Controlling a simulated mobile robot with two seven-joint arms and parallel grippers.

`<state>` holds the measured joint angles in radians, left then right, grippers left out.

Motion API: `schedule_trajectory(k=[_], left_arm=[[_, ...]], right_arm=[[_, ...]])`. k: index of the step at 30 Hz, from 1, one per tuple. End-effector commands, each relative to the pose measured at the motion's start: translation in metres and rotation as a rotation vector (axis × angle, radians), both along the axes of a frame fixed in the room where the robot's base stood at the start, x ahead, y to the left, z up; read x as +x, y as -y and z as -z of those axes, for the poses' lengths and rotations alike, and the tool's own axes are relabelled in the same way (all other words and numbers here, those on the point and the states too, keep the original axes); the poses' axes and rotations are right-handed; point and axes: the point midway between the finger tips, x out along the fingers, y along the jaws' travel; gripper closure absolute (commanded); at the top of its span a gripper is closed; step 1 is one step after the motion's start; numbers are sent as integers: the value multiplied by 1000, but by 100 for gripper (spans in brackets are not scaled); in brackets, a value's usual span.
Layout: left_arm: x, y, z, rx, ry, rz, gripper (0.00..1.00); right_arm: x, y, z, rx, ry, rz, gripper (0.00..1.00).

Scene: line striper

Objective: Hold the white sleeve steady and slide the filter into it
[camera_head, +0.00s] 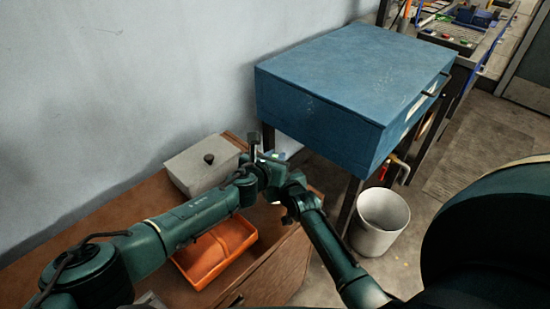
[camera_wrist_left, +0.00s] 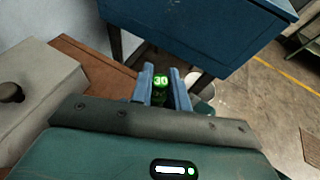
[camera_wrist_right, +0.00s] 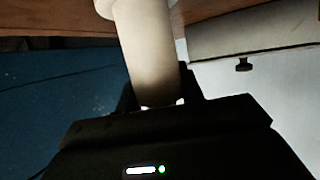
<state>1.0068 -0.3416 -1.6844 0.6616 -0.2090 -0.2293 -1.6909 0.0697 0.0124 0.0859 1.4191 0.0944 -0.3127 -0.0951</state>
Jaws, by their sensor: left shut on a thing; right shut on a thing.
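My left gripper (camera_wrist_left: 162,90) is shut on a small dark green filter (camera_wrist_left: 160,80) with a glowing green "30" on its end, between the blue-grey fingers. In the head view my left gripper (camera_head: 270,156) is beyond the wooden cabinet's far right part, in front of the blue unit. My right gripper (camera_wrist_right: 160,100) is shut on the pale, round white sleeve (camera_wrist_right: 148,50), which reaches to the top of the right wrist view and widens there. The filter does not show in that view. I cannot make out the sleeve or right gripper clearly in the head view.
A wooden cabinet (camera_head: 130,213) bears a grey box with a dark knob (camera_head: 200,165) and an orange tray (camera_head: 213,250). A blue drawer unit (camera_head: 350,80) stands to the right, with a white bin (camera_head: 380,222) on the floor beside it. A wall is behind.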

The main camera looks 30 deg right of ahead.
Motion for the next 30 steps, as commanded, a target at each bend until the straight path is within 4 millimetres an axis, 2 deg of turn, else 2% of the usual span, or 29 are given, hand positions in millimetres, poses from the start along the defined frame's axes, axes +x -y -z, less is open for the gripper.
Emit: schedule_trajectory(k=[5,6,14,19,24,30], left_arm=[[0,0,0,0,0,0,100],[0,0,0,0,0,0,80],[0,0,0,0,0,0,58],[0,0,0,0,0,0,57],[0,0,0,0,0,0,44],[0,0,0,0,0,0,43]], right_arm=[[0,0,0,0,0,0,86],[0,0,0,0,0,0,86],[0,0,0,0,0,0,86],[0,0,0,0,0,0,86],[0,0,0,0,0,0,86],[0,0,0,0,0,0,86]])
